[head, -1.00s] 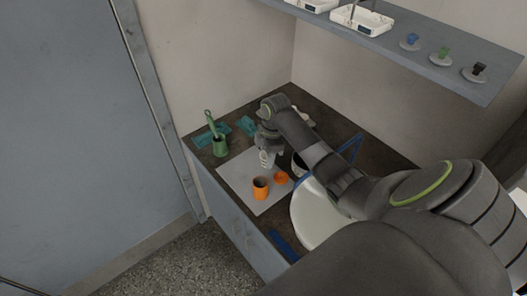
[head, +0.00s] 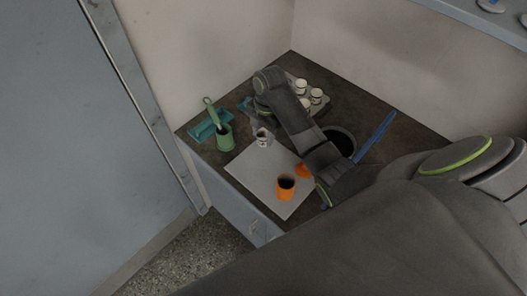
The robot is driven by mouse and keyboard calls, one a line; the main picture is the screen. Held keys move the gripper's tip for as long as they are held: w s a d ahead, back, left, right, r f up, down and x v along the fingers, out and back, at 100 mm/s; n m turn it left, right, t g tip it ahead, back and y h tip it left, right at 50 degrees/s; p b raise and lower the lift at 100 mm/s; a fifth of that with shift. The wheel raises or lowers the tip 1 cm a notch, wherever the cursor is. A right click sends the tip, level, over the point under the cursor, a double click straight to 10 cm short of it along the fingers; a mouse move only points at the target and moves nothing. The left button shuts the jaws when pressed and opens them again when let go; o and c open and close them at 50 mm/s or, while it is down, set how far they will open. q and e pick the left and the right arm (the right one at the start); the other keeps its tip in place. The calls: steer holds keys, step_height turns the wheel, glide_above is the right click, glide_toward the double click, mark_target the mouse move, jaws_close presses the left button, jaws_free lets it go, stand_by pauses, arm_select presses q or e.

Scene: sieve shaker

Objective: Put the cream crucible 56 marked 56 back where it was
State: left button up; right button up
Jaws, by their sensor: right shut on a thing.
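A small cream crucible (head: 264,141) with dark marks sits between the fingers of my right gripper (head: 262,131). The marks are too small to read as 56. It is at the far edge of the pale sheet (head: 248,167), roughly upright; I cannot tell whether it touches the surface. Several similar cream crucibles, one of them here (head: 316,96), stand on a grey tray (head: 322,106) behind my right arm. My arm hides part of the tray. My left gripper is not in view.
An orange cup (head: 286,188) stands on the sheet, with an orange piece (head: 302,171) partly behind my arm. A green pot with a handled tool (head: 224,138) and teal pieces (head: 203,131) are left. A dark round opening (head: 342,142) and blue bar (head: 376,136) lie right.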

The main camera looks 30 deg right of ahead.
mark_target(264, 145)
steer(key=f, duration=0.3)
steer(key=f+p, duration=0.1)
steer(key=f, duration=0.1)
steer(key=shift+s, duration=0.25)
step_height(264, 145, down, 4)
steer(key=shift+w+f, duration=0.1)
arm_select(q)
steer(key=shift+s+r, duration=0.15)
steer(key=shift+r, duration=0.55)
arm_select(e)
steer(key=shift+f, duration=0.2)
steer(key=shift+f, duration=0.1)
steer(key=o, duration=1)
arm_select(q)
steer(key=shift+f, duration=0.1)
arm_select(e)
steer(key=shift+r, duration=0.2)
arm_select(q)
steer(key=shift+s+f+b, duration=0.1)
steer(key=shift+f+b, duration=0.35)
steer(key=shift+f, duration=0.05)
arm_select(e)
steer(key=r, duration=0.4)
steer(key=d+r, duration=0.1)
steer(key=r, duration=0.6)
steer(key=shift+w+d+r, duration=0.2)
steer(key=shift+w+r, duration=0.05)
steer(key=shift+r, duration=0.15)
